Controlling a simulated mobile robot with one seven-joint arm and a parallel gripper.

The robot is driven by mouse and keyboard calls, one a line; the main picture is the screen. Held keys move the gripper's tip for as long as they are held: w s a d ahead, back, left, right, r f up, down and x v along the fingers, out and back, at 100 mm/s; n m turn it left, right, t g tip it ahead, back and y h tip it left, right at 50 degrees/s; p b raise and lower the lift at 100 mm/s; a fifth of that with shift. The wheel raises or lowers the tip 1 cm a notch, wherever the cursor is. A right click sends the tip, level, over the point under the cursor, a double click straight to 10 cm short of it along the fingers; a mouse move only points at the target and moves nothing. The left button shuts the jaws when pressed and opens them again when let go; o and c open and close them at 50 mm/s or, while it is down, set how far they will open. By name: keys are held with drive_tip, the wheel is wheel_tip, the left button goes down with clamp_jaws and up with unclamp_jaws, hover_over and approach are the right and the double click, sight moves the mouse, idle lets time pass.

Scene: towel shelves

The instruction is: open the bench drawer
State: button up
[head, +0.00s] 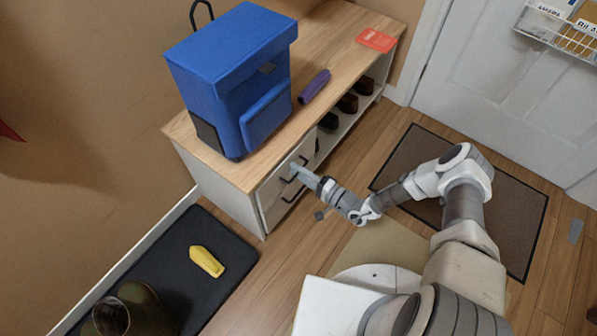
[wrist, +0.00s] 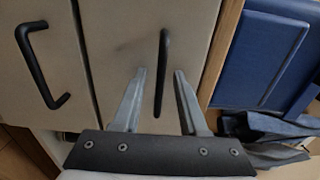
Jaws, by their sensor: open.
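The wooden-topped bench (head: 335,55) has two pale drawers at its near end, one above the other, each with a black bar handle. The drawers look shut. In the wrist view, the upper drawer front (wrist: 120,40) is beside the bench top's edge, and its handle (wrist: 164,60) lies between my fingers. The lower drawer's handle (wrist: 40,75) is at the left of that view. My gripper (wrist: 160,74) is open, one finger on each side of the upper handle, with gaps visible. In the head view, my gripper (head: 296,171) is at the drawer fronts and partly covers them.
A blue backpack (head: 238,70) stands on the bench, with a purple item (head: 314,86) and a red card (head: 376,40) beyond. Dark shoes (head: 348,103) sit on the open shelf. A black mat (head: 205,225) holds a yellow object (head: 206,261). Wooden floor before the drawers is mostly clear.

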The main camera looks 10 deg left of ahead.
clamp_jaws()
idle(1.3)
